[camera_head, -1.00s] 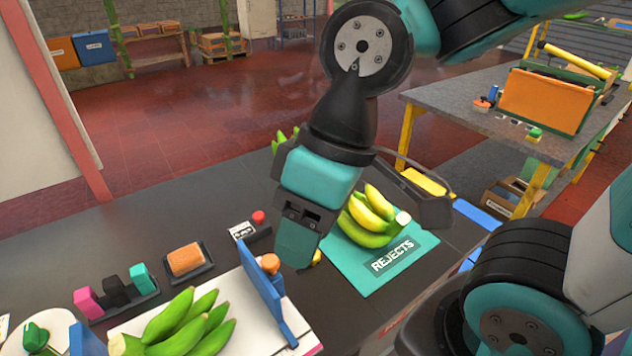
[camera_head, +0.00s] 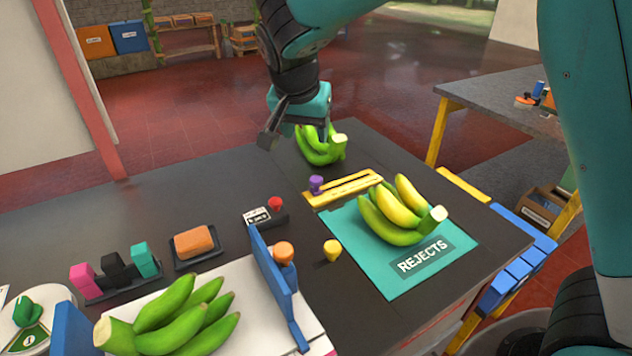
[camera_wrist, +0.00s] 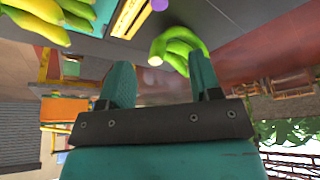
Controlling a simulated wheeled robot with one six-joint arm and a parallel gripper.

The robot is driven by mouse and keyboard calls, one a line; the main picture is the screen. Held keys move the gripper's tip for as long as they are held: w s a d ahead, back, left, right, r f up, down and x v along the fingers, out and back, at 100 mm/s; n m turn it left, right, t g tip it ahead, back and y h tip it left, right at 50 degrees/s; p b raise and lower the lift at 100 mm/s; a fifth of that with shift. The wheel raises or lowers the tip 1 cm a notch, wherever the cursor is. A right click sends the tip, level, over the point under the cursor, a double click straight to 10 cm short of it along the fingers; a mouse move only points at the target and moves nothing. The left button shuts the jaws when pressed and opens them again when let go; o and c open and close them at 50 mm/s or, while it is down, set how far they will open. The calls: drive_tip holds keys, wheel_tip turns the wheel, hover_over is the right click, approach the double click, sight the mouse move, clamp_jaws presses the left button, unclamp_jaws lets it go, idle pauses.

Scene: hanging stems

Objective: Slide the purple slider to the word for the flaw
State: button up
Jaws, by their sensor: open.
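The purple slider (camera_head: 316,184) is a small knob standing at the left end of a yellow slotted bar (camera_head: 346,190) on the dark table. It also shows as a purple round top in the wrist view (camera_wrist: 156,60), near the top. Any words along the bar are too small to read. My gripper (camera_head: 297,125) is open and empty, above and behind the slider. In the wrist view my gripper's fingers (camera_wrist: 162,80) are apart, with nothing between them but table and a green bunch beyond.
A green banana bunch (camera_head: 320,146) lies behind the bar. A mixed yellow-green bunch (camera_head: 400,212) lies on the teal REJECTS mat (camera_head: 372,270) in front. A yellow knob (camera_head: 332,249), an orange knob (camera_head: 284,252) and a blue upright plate (camera_head: 268,280) stand to the left.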

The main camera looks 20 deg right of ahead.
sight(316, 178)
drive_tip(key=p+x, duration=0.1)
drive_tip(key=x, duration=1.6)
drive_tip(key=shift+p, duration=0.4)
